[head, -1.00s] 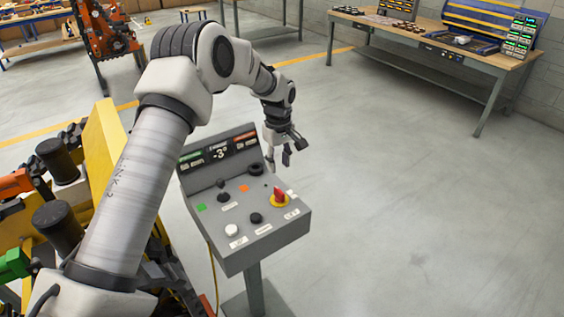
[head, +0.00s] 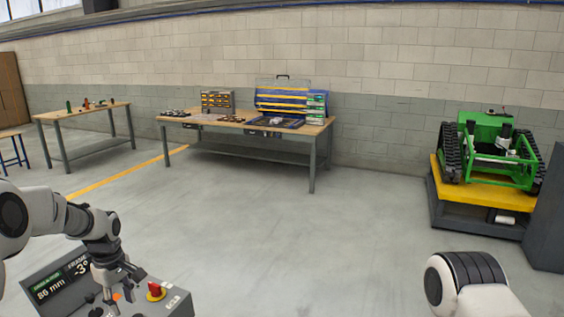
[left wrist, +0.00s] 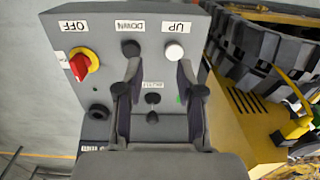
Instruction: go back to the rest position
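My left gripper (head: 118,282) is at the lower left of the head view, above the grey control console (head: 180,300). In the left wrist view its two fingers (left wrist: 160,75) are apart, with nothing between them but the console face beyond. The console has a red switch on a yellow base (head: 155,291), which also shows beside the OFF label in the left wrist view (left wrist: 81,66). A white button (left wrist: 174,51) and a black button (left wrist: 131,48) sit near the UP and DOWN labels. Part of my right arm shows at the lower right; its gripper is out of view.
A workbench (head: 245,130) with an open blue case (head: 290,105) stands by the wall. A smaller table (head: 82,114) is left of it. A green tracked carrier (head: 490,150) rests on a yellow-topped platform (head: 480,190) at right. The middle floor is clear.

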